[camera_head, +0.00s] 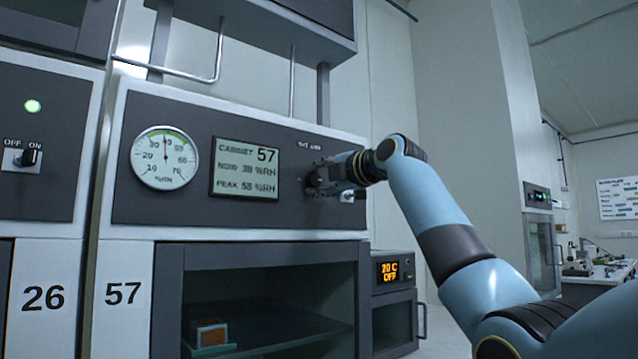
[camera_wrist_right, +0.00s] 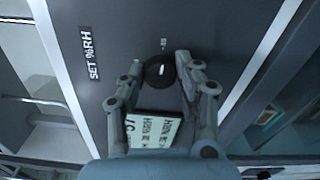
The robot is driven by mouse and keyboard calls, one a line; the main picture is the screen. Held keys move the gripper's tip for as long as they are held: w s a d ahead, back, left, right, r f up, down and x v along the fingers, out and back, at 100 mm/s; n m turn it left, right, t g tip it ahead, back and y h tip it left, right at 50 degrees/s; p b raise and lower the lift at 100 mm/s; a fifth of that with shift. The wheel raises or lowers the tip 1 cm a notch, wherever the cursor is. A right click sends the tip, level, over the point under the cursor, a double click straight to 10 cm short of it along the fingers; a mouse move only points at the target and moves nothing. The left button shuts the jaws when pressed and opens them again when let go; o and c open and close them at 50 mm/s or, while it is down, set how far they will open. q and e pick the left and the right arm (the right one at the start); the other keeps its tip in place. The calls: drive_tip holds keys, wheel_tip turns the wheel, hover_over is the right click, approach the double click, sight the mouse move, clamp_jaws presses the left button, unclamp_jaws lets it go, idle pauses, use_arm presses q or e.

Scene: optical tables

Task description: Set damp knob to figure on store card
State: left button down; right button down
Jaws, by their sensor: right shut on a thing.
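The damp knob (camera_wrist_right: 153,77) is a round black knob with a white pointer mark, on the dark panel by the "SET %RH" label (camera_wrist_right: 89,53) in the right wrist view. My right gripper (camera_wrist_right: 160,66) has its fingers on both sides of the knob and is shut on it. In the head view my right gripper (camera_head: 322,181) is at the right end of the cabinet 57 panel and hides most of the knob. The display (camera_head: 245,169) reads cabinet 57, with NOW apparently 38 %RH. I cannot make out a store card. My left gripper is not in view.
A round dial gauge (camera_head: 165,158) is left of the display. Below, cabinet 57 (camera_head: 262,251) shows a small orange-and-grey box (camera_head: 208,332) inside. Cabinet 26 has an OFF/ON switch (camera_head: 29,157). A smaller unit reads 20 C OFF (camera_head: 389,271). A wall board (camera_head: 618,199) hangs far right.

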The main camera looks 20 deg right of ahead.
drive_tip(key=shift+f, duration=0.15)
idle(0.3)
drive_tip(key=c, duration=0.9)
unclamp_jaws()
drive_tip(key=shift+c, duration=0.2)
drive_tip(key=v, duration=1.2)
